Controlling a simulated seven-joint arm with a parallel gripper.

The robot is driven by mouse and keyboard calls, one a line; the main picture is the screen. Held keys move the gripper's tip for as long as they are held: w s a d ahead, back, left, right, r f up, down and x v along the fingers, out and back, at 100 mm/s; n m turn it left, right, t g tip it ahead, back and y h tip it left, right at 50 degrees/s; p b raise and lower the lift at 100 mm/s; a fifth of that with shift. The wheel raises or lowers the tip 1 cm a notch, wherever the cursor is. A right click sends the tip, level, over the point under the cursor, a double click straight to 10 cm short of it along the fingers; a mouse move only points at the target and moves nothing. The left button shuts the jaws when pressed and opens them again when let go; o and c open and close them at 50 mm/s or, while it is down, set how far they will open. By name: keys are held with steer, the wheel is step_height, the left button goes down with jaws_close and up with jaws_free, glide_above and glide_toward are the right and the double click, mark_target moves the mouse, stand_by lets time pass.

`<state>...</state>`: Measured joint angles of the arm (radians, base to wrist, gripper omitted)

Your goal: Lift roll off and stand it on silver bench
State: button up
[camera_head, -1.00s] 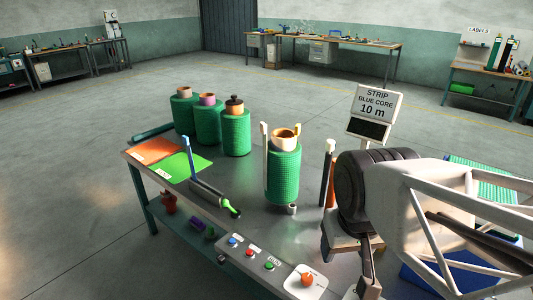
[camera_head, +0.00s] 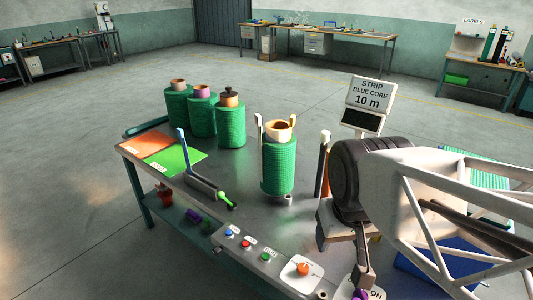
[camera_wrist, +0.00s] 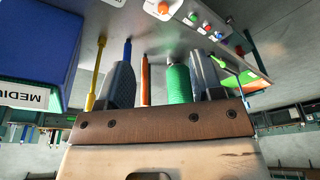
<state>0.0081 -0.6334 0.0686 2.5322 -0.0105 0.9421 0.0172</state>
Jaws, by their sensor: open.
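A green netting roll (camera_head: 278,168) with a tan core stands upright on the silver bench (camera_head: 258,218), between a white post at its left and another post at its right. In the wrist view the green roll (camera_wrist: 179,84) shows beyond the fingers, nearer the right finger. My gripper (camera_head: 343,265) is open and empty at the bench's right front, to the right of the roll and apart from it. Both fingers of my gripper (camera_wrist: 163,80) show in the wrist view. The roll's foot and how it is supported are not clear.
Several items are near: three green rolls (camera_head: 203,115) at the back left, orange and green sheets (camera_head: 180,158), a green-tipped tool (camera_head: 205,188), a button panel (camera_head: 245,250) and a sign (camera_head: 369,97) reading STRIP BLUE CORE 10 m. A blue bin (camera_wrist: 40,45) stands beside my gripper.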

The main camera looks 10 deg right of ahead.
steer(key=c, duration=0.4)
